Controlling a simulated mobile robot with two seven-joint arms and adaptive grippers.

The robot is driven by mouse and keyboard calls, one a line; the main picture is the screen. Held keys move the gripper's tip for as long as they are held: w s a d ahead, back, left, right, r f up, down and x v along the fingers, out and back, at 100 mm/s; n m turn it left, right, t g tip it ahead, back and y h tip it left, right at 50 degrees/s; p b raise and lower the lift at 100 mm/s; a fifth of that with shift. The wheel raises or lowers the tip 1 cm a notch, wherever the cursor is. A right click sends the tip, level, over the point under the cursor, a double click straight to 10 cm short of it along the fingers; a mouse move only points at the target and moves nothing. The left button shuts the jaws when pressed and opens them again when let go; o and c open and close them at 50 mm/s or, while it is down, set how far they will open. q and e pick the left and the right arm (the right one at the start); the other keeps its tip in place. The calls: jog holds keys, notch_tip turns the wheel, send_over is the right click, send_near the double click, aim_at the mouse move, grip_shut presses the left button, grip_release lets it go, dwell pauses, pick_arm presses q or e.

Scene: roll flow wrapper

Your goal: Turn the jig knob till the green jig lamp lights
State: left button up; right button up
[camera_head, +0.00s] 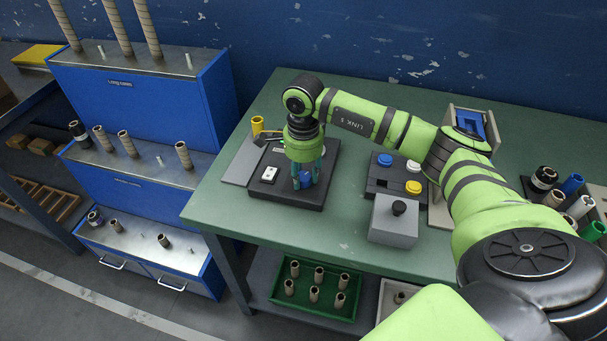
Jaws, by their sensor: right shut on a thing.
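The jig is a black plate (285,195) on the left part of the green table. A blue knob (305,181) stands on it. My right gripper (306,178) points down over the jig, its teal fingers shut on the blue knob. The fingers and wrist hide part of the knob and the jig's back. A small green spot (281,142) shows at the jig's back edge, beside my wrist; I cannot tell for sure whether it is the lamp, or lit. My left gripper is not in view.
A white two-hole plate (268,174) sits on the jig, and a yellow cup (257,124) stands behind left. A button panel (385,181) and a grey box with a black knob (395,222) are to the right. Blue stepped racks (140,90) stand left. The table's front middle is clear.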

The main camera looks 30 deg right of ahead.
aim_at(304, 177)
jog(key=shift+m, duration=0.3)
jog(key=o, duration=1.2)
jog(key=shift+c, duration=0.2)
jog(key=shift+r, duration=0.1)
notch_tip(304, 177, up, 12)
jog(key=shift+s+f, duration=0.1)
jog(key=shift+f, duration=0.15)
